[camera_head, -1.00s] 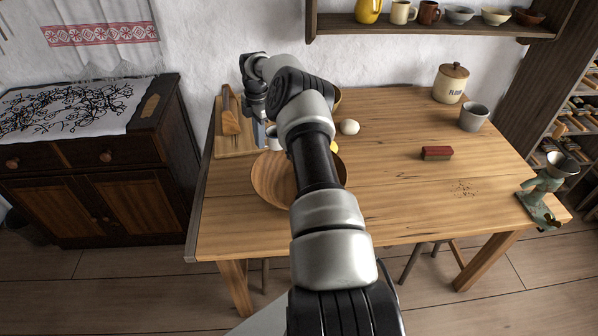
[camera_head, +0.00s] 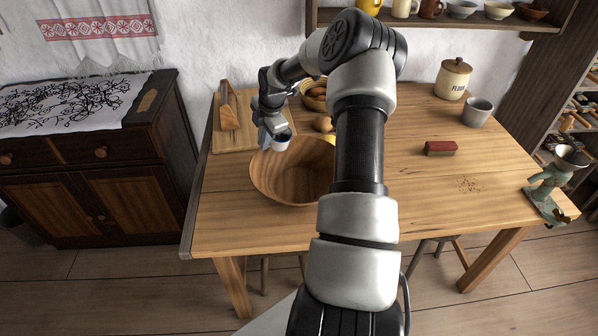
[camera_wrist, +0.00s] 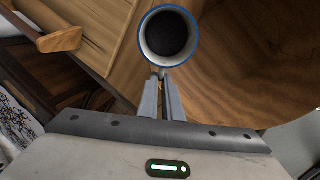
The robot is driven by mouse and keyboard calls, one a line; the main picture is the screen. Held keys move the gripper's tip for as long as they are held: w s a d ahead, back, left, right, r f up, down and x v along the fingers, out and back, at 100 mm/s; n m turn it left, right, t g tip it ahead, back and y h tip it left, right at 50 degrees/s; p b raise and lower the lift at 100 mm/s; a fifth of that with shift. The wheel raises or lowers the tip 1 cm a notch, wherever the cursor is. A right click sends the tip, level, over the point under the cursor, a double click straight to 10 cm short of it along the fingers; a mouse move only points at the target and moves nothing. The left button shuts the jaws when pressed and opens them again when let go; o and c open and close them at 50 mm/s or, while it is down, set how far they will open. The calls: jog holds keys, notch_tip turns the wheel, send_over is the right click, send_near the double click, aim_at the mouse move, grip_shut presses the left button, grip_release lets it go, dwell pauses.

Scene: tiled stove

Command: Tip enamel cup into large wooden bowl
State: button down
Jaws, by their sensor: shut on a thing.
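The white enamel cup (camera_head: 281,142) with a blue rim is held above the back left rim of the large wooden bowl (camera_head: 292,180). In the wrist view I look into the cup (camera_wrist: 165,62) and see a dark round fill or bottom; I cannot tell which. My gripper (camera_head: 268,131) is shut on the cup's near side; its two fingers meet it in the wrist view (camera_wrist: 161,77). The cup looks close to upright. The bowl's wall (camera_wrist: 265,50) fills the right of the wrist view. My arm hides the bowl's right side in the head view.
A cutting board (camera_head: 236,139) with a wooden tool (camera_head: 228,117) lies at the back left. A brown round item (camera_head: 323,124) and a bowl of brown items (camera_head: 315,97) stand behind the large bowl. A brush (camera_head: 440,148), grey cup (camera_head: 478,112) and flour jar (camera_head: 453,79) are far right.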

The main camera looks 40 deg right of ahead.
jog(key=shift+s+f+t+b, duration=0.55)
jog(key=shift+s+t+b, duration=0.3)
jog(key=shift+b, duration=0.75)
jog(key=shift+s+f+t+b, duration=0.5)
jog(key=shift+s+t+b, duration=0.35)
jog(key=shift+b, duration=0.7)
jog(key=shift+s+f+t+b, duration=0.15)
jog(key=shift+s+t+b, duration=0.15)
jog(key=shift+b, duration=0.2)
jog(key=shift+s+a+r+t+b, duration=0.1)
jog(key=shift+s+r+t+b, duration=0.2)
jog(key=shift+t+b, duration=0.75)
jog(key=shift+s+r+n+t+b, duration=0.15)
jog(key=shift+s+t+b, duration=0.2)
jog(key=shift+t+b, duration=1.15)
jog(key=shift+s+r+n+t+b, duration=0.25)
jog(key=shift+t+b, duration=0.6)
jog(key=shift+b, duration=1.1)
jog(key=shift+s+t+b, duration=0.9)
jog(key=shift+s+b, duration=0.2)
jog(key=shift+b, duration=0.45)
jog(key=shift+r, duration=0.25)
jog(key=shift+s+r+t+b, duration=0.2)
jog(key=shift+r+t+b, duration=0.55)
jog(key=shift+r, duration=0.2)
